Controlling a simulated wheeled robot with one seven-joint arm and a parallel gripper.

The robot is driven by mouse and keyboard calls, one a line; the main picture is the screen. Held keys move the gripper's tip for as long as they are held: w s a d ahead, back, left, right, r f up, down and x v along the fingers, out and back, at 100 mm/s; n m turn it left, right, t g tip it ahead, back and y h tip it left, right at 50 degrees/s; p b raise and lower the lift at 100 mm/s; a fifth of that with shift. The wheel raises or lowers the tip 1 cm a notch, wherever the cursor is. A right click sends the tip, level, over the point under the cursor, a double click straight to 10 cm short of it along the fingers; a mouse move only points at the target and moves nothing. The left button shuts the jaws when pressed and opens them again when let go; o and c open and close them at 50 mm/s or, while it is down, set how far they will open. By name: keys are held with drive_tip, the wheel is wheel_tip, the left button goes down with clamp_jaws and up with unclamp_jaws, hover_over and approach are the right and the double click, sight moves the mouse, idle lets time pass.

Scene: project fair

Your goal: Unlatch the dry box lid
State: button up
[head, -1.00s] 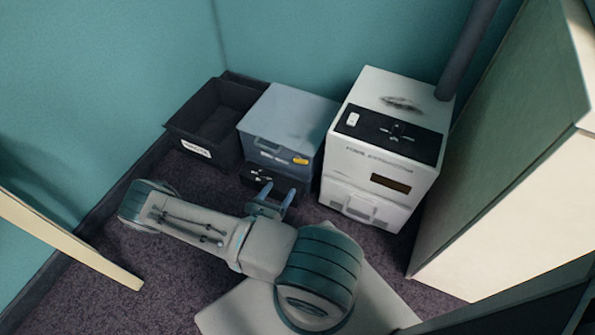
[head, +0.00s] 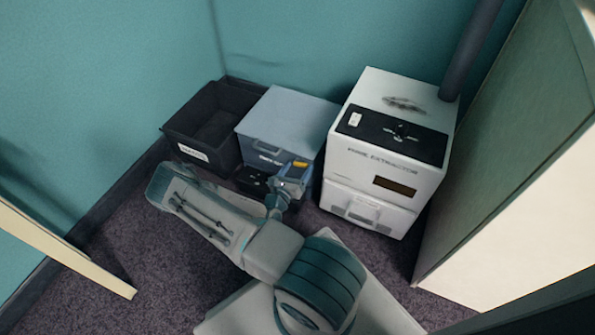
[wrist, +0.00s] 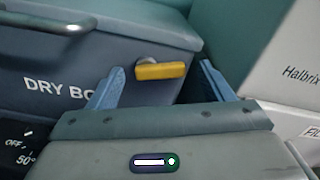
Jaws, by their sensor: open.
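The dry box (head: 288,112) is a blue-grey box with a closed lid, against the back wall. Its front, lettered "DRY BO…", fills the left of the wrist view (wrist: 60,62). A yellow latch (wrist: 160,71) sits on the front below the lid edge; it lies nearly level, with a round metal pivot at its left end. It also shows in the head view (head: 300,164). My gripper (head: 292,174) is open in front of the latch. In the wrist view its blue fingers (wrist: 162,76) stand on either side of the latch, with no visible contact.
A white fume extractor (head: 385,165) with a dark pipe (head: 468,45) stands close on the right. A dark open bin (head: 205,125) is on the left. A dark control panel (head: 252,181) sits low below the dry box. A tall panel (head: 500,160) bounds the right.

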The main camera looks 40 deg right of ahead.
drive_tip(key=shift+w+d, duration=0.15)
drive_tip(key=shift+d, duration=0.1)
drive_tip(key=c, duration=1)
drive_tip(key=m+p, duration=0.1)
drive_tip(key=p, duration=0.1)
drive_tip(key=shift+r+m+p, duration=0.15)
drive_tip(key=shift+m+p, duration=0.2)
drive_tip(key=shift+m, duration=0.05)
drive_tip(key=shift+f+m+p, duration=0.4)
drive_tip(key=shift+m+p, duration=0.3)
drive_tip(key=shift+m, duration=0.4)
drive_tip(key=o, duration=1)
drive_tip(key=p+v, duration=0.3)
drive_tip(key=v, duration=1.1)
